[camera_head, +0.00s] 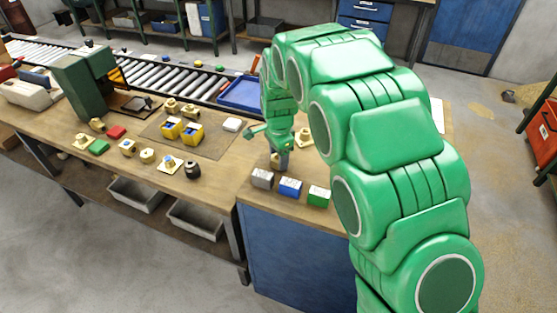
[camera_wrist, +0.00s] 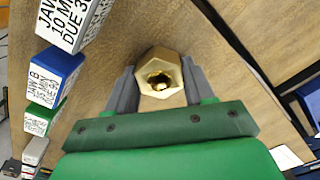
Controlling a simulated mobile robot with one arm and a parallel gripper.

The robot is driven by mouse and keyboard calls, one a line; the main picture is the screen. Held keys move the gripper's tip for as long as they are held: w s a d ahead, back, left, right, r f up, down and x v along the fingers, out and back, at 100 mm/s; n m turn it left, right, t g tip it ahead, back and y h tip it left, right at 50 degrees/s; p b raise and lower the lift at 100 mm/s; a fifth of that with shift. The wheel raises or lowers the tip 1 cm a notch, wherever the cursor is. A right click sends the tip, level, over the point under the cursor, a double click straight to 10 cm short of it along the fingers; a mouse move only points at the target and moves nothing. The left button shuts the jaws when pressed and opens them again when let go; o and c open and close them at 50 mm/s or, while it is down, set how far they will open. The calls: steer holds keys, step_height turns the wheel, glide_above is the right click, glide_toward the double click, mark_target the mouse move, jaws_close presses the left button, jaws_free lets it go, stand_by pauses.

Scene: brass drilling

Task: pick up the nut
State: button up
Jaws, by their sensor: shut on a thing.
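The brass nut (camera_wrist: 147,62), a hexagonal piece with a round hole, sits between the two grey fingers of my gripper (camera_wrist: 158,88) in the wrist view. The fingers press on it from both sides. In the head view my gripper (camera_head: 279,160) points down over the wooden bench, just behind the row of labelled blocks. The nut cannot be made out there, and I cannot tell whether it touches the bench.
Grey (camera_head: 262,178), blue (camera_head: 290,187) and green (camera_head: 319,196) labelled blocks stand close in front of my gripper. A blue tray (camera_head: 241,94) and a roller conveyor (camera_head: 160,76) are behind.

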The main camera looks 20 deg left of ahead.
steer(key=shift+r, duration=0.5)
steer(key=s+d+r, duration=0.8)
steer(key=s+r, duration=0.3)
steer(key=r, duration=0.1)
steer(key=shift+s, duration=0.25)
